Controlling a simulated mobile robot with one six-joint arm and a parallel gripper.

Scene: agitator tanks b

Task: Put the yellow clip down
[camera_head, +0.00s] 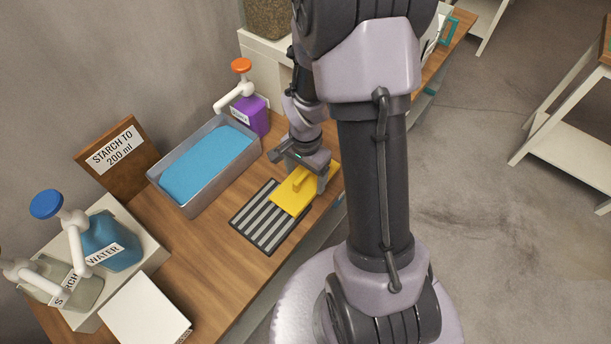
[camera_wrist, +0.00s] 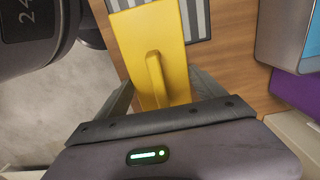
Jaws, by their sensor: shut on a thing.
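The yellow clip (camera_head: 291,194) is a flat yellow plate with a raised bar handle on top. It lies flat over the right end of the striped grey mat (camera_head: 262,236) and the bare wood beside it. I cannot tell whether it touches them. My gripper (camera_head: 303,173) is shut on the clip. In the wrist view, the fingers (camera_wrist: 163,95) stand on both sides of the plate, with the handle between them. In that view the clip (camera_wrist: 180,35) reaches away from the gripper over part of the mat (camera_wrist: 198,20).
A metal tray of blue liquid (camera_head: 165,200) stands behind the mat. A blue pump bottle (camera_head: 113,247) labelled water, a white box (camera_head: 145,312) and a wooden sign (camera_head: 103,167) are at left. The wooden table's front edge is near.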

